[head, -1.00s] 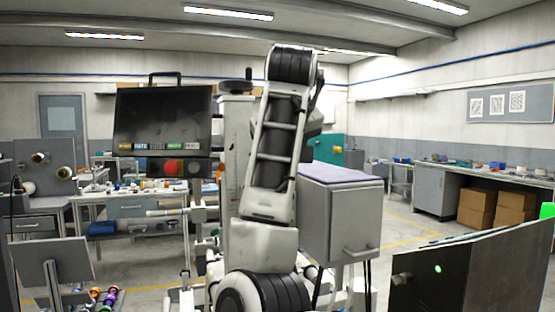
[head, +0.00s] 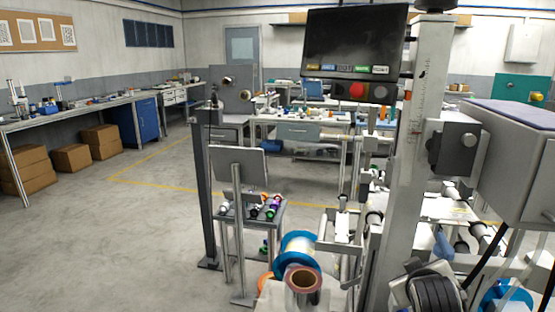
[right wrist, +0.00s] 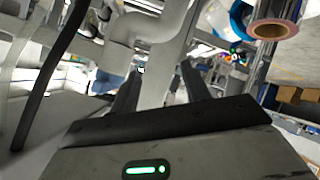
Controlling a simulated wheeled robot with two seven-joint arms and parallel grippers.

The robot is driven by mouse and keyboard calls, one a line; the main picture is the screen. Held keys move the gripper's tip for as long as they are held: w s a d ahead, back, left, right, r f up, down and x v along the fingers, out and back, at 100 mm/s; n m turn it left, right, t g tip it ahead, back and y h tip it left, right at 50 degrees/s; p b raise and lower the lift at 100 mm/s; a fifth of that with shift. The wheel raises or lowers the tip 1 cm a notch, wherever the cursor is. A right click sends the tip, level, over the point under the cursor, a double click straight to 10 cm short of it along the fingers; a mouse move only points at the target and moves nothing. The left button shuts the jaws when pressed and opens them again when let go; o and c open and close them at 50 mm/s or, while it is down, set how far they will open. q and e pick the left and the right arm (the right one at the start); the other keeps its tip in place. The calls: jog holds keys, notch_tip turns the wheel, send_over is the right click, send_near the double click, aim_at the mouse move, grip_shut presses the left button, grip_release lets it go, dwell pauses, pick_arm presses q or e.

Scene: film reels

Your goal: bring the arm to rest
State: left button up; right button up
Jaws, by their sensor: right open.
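My right gripper (right wrist: 162,70) shows in the right wrist view with its two dark fingers apart and nothing between them. It points towards the machine's frame and rollers. In the head view only a dark-and-white joint of my arm shows at the bottom right; the gripper itself is out of that picture. My left gripper is in neither view. A blue-rimmed reel (head: 297,250) and a brown roll (head: 303,282) sit low in the middle of the head view. The brown roll (right wrist: 275,30) also shows at the top right of the wrist view, clear of the fingers.
A machine column (head: 408,160), a dark monitor (head: 353,42) and a grey box (head: 515,165) stand close on the right. Open floor (head: 110,235) lies on the left, with cardboard boxes (head: 72,158) beyond.

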jog(key=s+a+f+y, duration=0.2)
jog(key=s+a+f, duration=0.2)
jog(key=s+f, duration=0.2)
jog(key=s+a+f+n+y, duration=0.1)
jog(key=s+a+f+y, duration=0.1)
jog(key=s+a+f, duration=0.2)
jog(key=s+f, duration=0.3)
jog(key=f, duration=0.1)
jog(key=s+a+f+y, duration=0.1)
jog(key=s+a, duration=0.1)
jog(key=s, duration=0.2)
jog(key=s+a+f+y, duration=0.1)
jog(key=s+a+f, duration=0.1)
jog(key=s, duration=0.3)
jog(key=s+a+f+m+y, duration=0.1)
jog(key=s+a, duration=0.1)
jog(key=s, duration=0.2)
jog(key=shift+s+f+g, duration=0.2)
jog(key=shift+f+g, duration=0.15)
jog(key=shift+g, duration=0.05)
jog(key=shift+c, duration=0.4)
